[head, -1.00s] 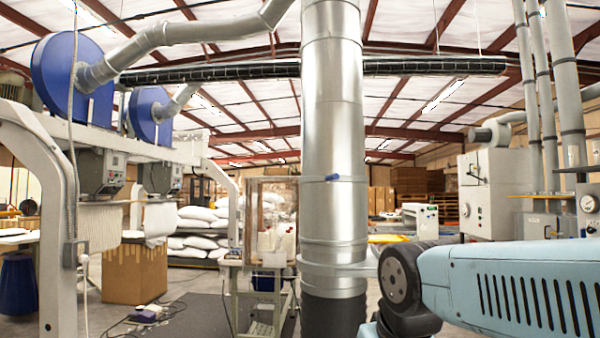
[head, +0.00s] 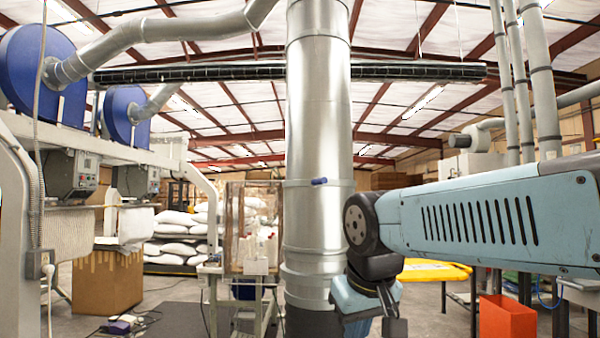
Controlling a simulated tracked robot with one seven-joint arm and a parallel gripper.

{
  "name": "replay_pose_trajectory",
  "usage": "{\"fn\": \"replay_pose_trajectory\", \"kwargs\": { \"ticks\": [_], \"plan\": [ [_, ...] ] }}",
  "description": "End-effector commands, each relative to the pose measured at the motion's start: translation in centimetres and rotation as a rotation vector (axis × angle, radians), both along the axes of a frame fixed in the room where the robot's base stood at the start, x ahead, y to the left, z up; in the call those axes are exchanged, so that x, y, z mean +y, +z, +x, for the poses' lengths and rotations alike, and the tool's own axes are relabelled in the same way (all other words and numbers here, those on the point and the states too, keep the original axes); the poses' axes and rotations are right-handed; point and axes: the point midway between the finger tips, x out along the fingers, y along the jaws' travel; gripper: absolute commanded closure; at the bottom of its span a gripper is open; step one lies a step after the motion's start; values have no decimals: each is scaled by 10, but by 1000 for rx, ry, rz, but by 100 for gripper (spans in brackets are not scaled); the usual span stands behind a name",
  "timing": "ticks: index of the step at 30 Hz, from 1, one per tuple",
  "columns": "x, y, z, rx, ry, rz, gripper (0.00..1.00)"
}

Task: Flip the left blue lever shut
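A small blue lever (head: 319,182) sticks out sideways from a collar on the thick silver duct (head: 318,120) in the middle of the head view. It lies about level. I see no second blue lever, so I cannot tell whether this is the left one. My light blue arm reaches in from the right and bends down at a black joint just right of the duct. My gripper (head: 394,329) seems to be the dark piece at the bottom edge, below and right of the lever and apart from it. It is mostly cut off, so its fingers cannot be made out.
A glass-sided box (head: 250,228) on a stand is left of the duct. A brown carton (head: 107,283) and cables lie at left. An orange bin (head: 507,317) and a yellow-topped table (head: 433,270) are at right. White sacks (head: 177,232) are stacked behind.

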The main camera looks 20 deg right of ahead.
Motion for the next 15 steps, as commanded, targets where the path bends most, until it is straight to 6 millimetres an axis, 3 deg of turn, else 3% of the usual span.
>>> {"fn": "replay_pose_trajectory", "kwargs": {
  "ticks": [6, 15],
  "plan": [
    [8, 96, 58, 32, 13, -100, 100],
    [26, 215, 129, 58, -33, -233, 100]
  ]
}}
